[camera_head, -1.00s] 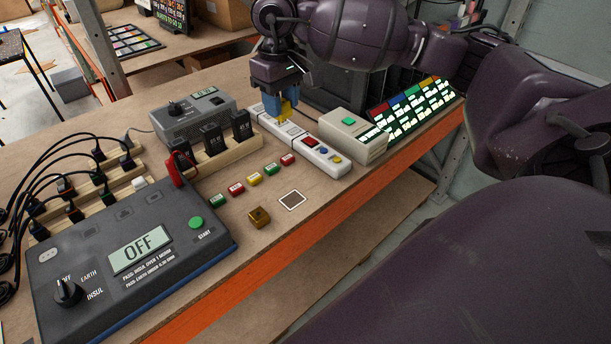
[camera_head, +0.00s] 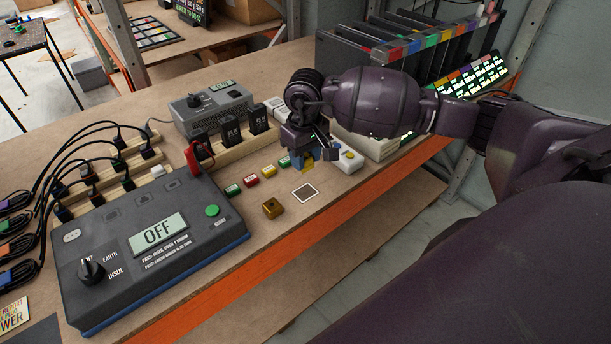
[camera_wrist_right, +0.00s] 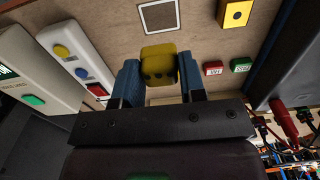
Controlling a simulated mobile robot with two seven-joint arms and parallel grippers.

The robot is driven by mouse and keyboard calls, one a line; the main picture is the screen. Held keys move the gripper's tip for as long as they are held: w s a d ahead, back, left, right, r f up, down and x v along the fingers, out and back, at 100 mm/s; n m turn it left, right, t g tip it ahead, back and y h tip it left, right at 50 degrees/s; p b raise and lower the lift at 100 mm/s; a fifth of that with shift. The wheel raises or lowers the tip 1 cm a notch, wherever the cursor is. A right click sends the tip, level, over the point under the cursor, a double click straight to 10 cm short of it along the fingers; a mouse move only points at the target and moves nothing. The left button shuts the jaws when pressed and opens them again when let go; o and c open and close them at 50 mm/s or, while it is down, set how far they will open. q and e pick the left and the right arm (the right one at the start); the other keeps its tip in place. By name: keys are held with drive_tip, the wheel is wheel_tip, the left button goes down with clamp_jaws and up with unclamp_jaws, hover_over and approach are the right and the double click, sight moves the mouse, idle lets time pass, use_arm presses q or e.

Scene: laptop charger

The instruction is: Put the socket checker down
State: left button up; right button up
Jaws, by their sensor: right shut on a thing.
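My right gripper (camera_head: 304,164) is shut on the yellow socket checker (camera_head: 308,166). In the right wrist view the checker (camera_wrist_right: 159,64) sits between the blue fingers of the gripper (camera_wrist_right: 158,80), with dark spots on its face. It is held over the bench, just beyond the dark square with a white outline (camera_head: 305,193). The same square shows in the right wrist view (camera_wrist_right: 159,16). I cannot tell whether the checker touches the bench. My left gripper is not in view.
A brown-yellow block (camera_head: 272,208) lies left of the square. Small coloured labelled blocks (camera_head: 251,181) stand in a row behind it. The large grey tester (camera_head: 150,250) reading OFF is at left. The orange bench edge (camera_head: 290,245) is in front.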

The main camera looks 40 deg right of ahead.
wheel_tip(320, 180, down, 7)
drive_tip(key=shift+r, duration=0.1)
idle(0.4)
drive_tip(key=shift+f, duration=0.25)
drive_tip(key=o, duration=1)
drive_tip(key=shift+r, duration=0.45)
wheel_tip(320, 180, up, 11)
drive_tip(key=shift+r+b, duration=0.2)
drive_tip(key=shift+b, duration=0.35)
